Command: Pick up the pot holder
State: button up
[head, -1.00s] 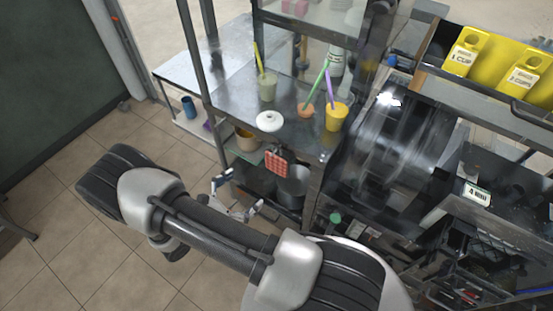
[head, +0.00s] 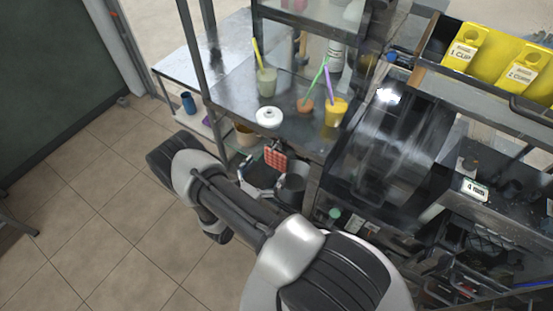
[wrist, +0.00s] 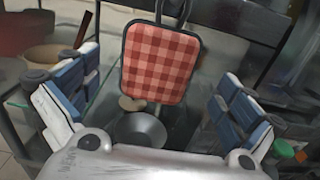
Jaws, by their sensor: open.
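The pot holder (wrist: 160,62) is a red checked pad with a dark edge. It hangs from a dark hook or loop at its top in the wrist view. In the head view the pot holder (head: 275,157) hangs at the front edge of the metal counter, below a white round lid. My gripper (wrist: 158,100) is open in the wrist view, its blue-and-white fingers spread to the left and right of the pot holder's lower part. The pad appears between and beyond the fingers, and I see no contact.
The metal counter (head: 235,92) above holds a white lid (head: 269,117), a green drink (head: 267,83) and a yellow drink (head: 336,112) with straws. A metal pot (wrist: 140,129) sits on the shelf below the pot holder. Open tiled floor lies to the left.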

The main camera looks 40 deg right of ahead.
aim_at(275, 159)
jog(key=shift+b+x, duration=0.45)
jog(key=shift+x, duration=2.65)
jog(key=c, duration=1.1)
jog(key=shift+r, duration=0.15)
